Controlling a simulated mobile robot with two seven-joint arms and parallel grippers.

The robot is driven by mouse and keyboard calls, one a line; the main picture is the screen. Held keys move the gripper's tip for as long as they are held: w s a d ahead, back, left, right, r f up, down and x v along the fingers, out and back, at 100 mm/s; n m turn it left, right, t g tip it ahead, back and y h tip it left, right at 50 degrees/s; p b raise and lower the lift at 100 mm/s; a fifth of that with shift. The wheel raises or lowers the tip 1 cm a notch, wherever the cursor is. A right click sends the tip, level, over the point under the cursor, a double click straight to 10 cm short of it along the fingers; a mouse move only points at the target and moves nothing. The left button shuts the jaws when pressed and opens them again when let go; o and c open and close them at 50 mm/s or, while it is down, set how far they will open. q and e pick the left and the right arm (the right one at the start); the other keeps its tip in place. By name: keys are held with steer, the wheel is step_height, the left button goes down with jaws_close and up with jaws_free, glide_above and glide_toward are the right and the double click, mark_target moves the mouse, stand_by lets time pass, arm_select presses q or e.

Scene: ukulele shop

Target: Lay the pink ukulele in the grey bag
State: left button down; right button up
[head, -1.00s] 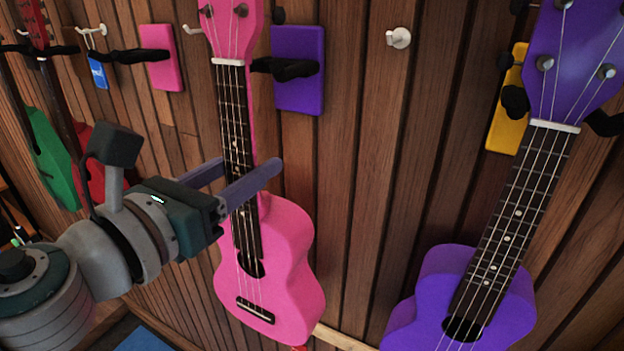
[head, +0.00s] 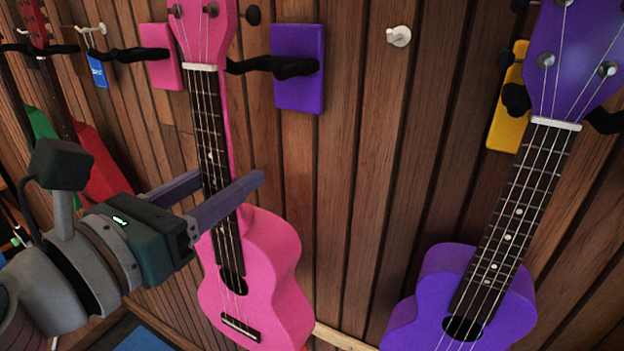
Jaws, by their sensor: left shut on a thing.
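The pink ukulele (head: 262,262) is upright and slightly tilted in front of the wood wall in the head view, strings facing me. Its head reaches the top edge of the picture. My left gripper (head: 226,190) is shut on its neck just above the body, one finger in front and the other partly hidden behind the neck. The grey bag is not in view. My right gripper is not in view.
A purple ukulele (head: 465,290) hangs at the right. Black hanger arms (head: 275,66) stick out on both sides of the pink ukulele's head. Red (head: 100,165) and green (head: 42,122) ukuleles are at the left.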

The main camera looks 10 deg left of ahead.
arm_select(q)
steer(key=shift+v, duration=1.35)
